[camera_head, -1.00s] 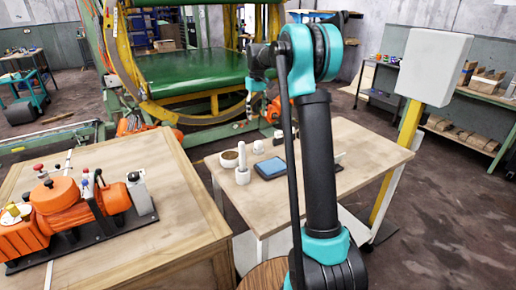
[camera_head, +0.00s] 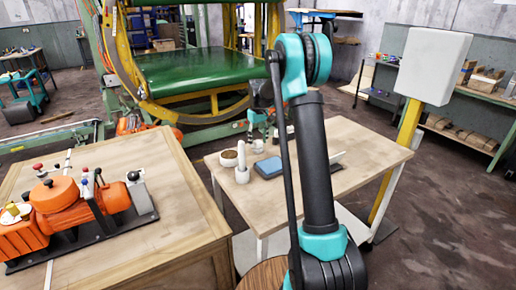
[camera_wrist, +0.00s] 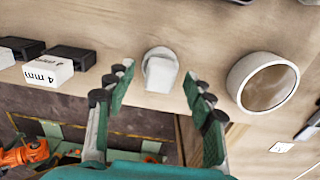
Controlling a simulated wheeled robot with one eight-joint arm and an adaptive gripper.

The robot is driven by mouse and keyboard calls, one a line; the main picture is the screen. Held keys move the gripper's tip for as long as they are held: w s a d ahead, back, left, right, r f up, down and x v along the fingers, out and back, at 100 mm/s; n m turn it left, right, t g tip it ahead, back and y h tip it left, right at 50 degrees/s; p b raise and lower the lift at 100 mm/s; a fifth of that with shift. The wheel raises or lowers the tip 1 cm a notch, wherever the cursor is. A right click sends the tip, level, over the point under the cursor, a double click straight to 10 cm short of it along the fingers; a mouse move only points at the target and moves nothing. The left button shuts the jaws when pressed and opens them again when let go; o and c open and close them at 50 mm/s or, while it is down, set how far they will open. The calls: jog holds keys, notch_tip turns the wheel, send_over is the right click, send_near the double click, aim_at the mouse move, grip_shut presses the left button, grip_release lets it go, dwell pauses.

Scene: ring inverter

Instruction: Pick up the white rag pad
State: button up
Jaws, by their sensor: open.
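The white rag pad (camera_wrist: 160,72) is a small, pale, rounded piece on the wooden table (camera_wrist: 205,30), close to the table's edge in the wrist view. In the head view it appears as a small white shape (camera_head: 258,146) near the table's far edge. My gripper (camera_wrist: 158,76) is open, with one teal-and-black finger on each side of the pad in the wrist picture. No contact shows, and the height of the fingertips above the table is hard to tell. In the head view my arm partly hides the gripper.
A round bowl (camera_wrist: 267,84) stands right of the gripper in the wrist view. A blue pad (camera_head: 269,167) and a white cylinder (camera_head: 242,168) are also on the table. The front of the tabletop is bare.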

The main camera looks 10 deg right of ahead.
aim_at(258, 141)
jog(key=shift+f, duration=0.65)
jog(key=shift+c, duration=0.5)
grip_shut()
jog(key=shift+r, duration=0.1)
notch_tip(258, 141, up, 20)
